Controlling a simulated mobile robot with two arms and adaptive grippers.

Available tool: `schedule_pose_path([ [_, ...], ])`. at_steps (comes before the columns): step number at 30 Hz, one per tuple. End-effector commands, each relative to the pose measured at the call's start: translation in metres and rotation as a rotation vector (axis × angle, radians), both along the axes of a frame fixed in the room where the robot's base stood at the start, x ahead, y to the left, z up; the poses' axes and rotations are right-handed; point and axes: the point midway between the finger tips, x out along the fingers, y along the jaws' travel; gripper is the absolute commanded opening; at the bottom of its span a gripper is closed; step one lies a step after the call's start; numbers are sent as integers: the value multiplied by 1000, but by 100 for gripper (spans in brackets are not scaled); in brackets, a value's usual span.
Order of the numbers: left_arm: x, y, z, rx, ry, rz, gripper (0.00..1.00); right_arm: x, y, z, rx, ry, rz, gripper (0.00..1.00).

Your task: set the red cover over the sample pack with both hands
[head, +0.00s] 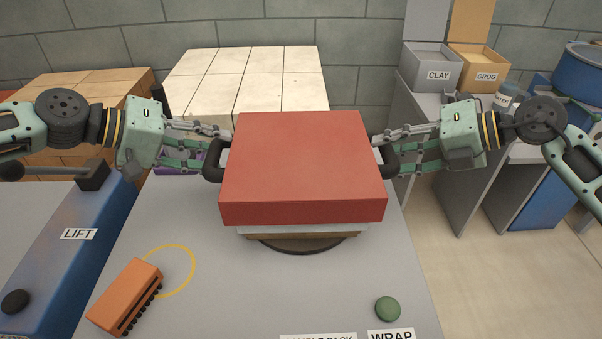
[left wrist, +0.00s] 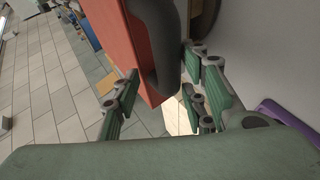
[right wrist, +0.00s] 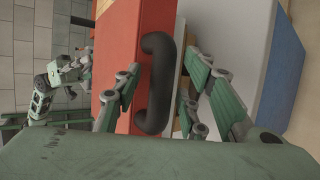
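The red cover (head: 303,155) is a broad flat box with a black handle on each side. It lies level over a pale, brown-edged stack (head: 300,232), probably the sample pack, whose lower edge shows below the cover's front. My left gripper (head: 217,150) is at the left handle (head: 212,162). In the left wrist view its fingers stand apart on either side of that handle (left wrist: 165,50). My right gripper (head: 385,153) is at the right handle (head: 390,160). In the right wrist view its fingers are spread, with the handle (right wrist: 156,85) between them and gaps showing.
The stack stands on a dark round disc (head: 300,246) on the grey table (head: 225,290). An orange brush (head: 126,297) lies front left by a yellow ring, and a green button (head: 387,308) is front right. Pale blocks (head: 250,75) stand behind; a blue LIFT unit (head: 75,250) is at left.

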Motion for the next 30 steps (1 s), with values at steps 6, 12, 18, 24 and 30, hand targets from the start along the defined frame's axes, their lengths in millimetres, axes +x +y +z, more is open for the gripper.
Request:
schedule_pose_path([
  [6,0,2,0,1,-1,3,40,1,-2,0,-1,0,-4,39],
  [12,-7,18,13,-2,-6,7,40,1,-2,0,-2,1,-6,39],
  [18,-25,51,35,-3,-7,7,40,1,-2,-1,-3,1,-7,39],
  [24,-40,78,54,-3,-5,5,40,1,-3,-1,-3,1,-7,39],
  [30,-48,90,61,0,-2,2,40,1,-4,0,-3,0,-8,39],
])
